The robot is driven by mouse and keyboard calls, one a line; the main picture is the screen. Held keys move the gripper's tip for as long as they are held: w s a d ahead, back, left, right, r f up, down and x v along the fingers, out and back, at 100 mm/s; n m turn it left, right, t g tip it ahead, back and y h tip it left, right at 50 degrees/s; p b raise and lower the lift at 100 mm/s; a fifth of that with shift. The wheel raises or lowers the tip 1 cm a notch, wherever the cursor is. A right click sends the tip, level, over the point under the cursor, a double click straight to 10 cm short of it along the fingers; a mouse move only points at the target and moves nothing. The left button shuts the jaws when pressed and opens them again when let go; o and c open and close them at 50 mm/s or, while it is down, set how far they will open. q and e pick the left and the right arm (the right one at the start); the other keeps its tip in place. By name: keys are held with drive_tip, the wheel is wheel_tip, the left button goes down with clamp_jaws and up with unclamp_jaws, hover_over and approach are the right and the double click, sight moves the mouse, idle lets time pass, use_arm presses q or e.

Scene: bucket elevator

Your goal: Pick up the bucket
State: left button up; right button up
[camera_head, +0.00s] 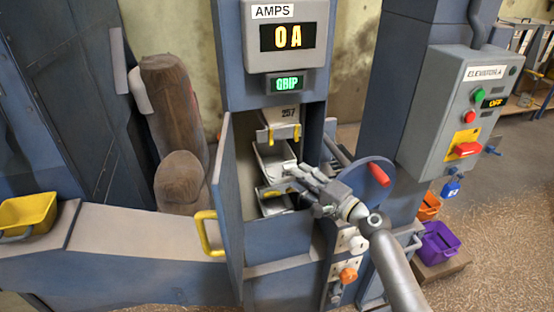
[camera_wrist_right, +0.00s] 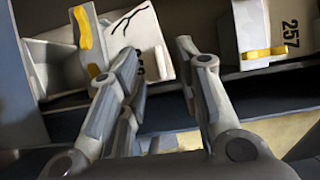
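Several pale buckets hang one above another inside the open elevator housing. The top bucket (camera_head: 284,117) is marked 257 and has yellow clips; it also shows in the wrist view (camera_wrist_right: 266,25). Below it is another pale bucket (camera_head: 270,162). In the wrist view, a pale bucket (camera_wrist_right: 148,35) with a dark jagged line and a yellow clip lies beyond my fingers, its number partly hidden. My right gripper (camera_head: 292,172) reaches into the opening; in the wrist view (camera_wrist_right: 158,55) its fingers are apart with nothing held. Contact with the bucket cannot be told. My left gripper is out of view.
The open door with a yellow handle (camera_head: 208,233) stands left of the opening. A wheel with a red handle (camera_head: 378,175) is close right of my gripper. A control box (camera_head: 455,110) is farther right. Yellow (camera_head: 28,213) and purple (camera_head: 437,243) bins stand aside. The ammeter reads 0 A.

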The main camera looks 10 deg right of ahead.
sight(288, 169)
drive_tip(key=shift+p+x, duration=0.4)
drive_tip(key=shift+x, duration=1.6)
drive_tip(key=shift+f, duration=0.1)
drive_tip(key=shift+s, duration=0.1)
clamp_jaws()
